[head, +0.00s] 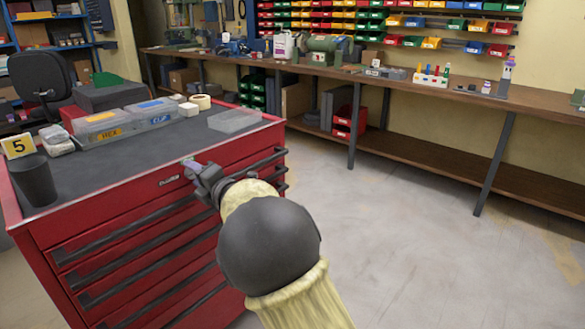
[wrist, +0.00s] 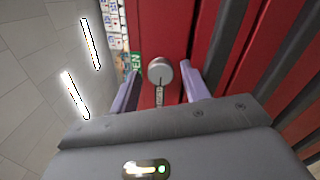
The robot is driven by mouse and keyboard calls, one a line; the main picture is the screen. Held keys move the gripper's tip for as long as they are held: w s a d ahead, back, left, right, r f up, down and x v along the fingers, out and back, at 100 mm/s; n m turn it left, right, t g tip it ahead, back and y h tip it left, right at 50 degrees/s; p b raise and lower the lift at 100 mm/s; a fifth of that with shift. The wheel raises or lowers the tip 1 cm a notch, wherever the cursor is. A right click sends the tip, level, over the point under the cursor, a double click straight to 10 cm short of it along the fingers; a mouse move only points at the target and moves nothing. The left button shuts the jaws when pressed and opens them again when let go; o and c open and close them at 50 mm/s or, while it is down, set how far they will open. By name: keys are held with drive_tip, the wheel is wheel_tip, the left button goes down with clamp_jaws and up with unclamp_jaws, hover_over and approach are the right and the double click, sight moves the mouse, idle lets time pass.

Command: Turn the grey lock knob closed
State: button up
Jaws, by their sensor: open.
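The grey lock knob (wrist: 160,68) shows in the wrist view as a round metal disc on the red front of the tool cabinet (wrist: 165,25). A green label (wrist: 136,60) with white letters is beside it, partly covered by a finger. A small marked strip (wrist: 159,96) runs below the knob. My gripper (wrist: 160,76) is open, with one purple-grey finger on each side of the knob. Gaps show between the fingers and the knob; contact is not visible. In the head view my gripper (head: 188,164) is at the cabinet's upper front, and the knob is not clearly visible there.
The cabinet's dark top (head: 130,140) holds clear plastic boxes (head: 122,120), a black cup (head: 36,180) and a yellow number sign (head: 17,145). Drawer handles (head: 130,235) project from its front. Clear floor lies to the right, before a long workbench (head: 440,88).

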drive_tip(key=shift+p, duration=0.3)
drive_tip(key=m+p, duration=0.3)
drive_tip(key=shift+m, duration=0.3)
drive_tip(key=m+p, duration=0.8)
drive_tip(key=m, duration=0.1)
drive_tip(key=shift+m, duration=0.3)
drive_tip(key=m+p, duration=0.3)
drive_tip(key=m, duration=0.1)
drive_tip(key=v, duration=1.7)
drive_tip(key=d+r+m+h+p, duration=0.4)
drive_tip(key=d+h+p, duration=0.1)
drive_tip(key=d, duration=0.3)
drive_tip(key=d+r+m+h+p, duration=0.3)
drive_tip(key=d+m+h+p, duration=0.1)
drive_tip(key=d, duration=0.5)
drive_tip(key=shift+r+m+g+h+p, duration=0.35)
drive_tip(key=shift+h+p, duration=0.55)
drive_tip(key=shift+p, duration=0.25)
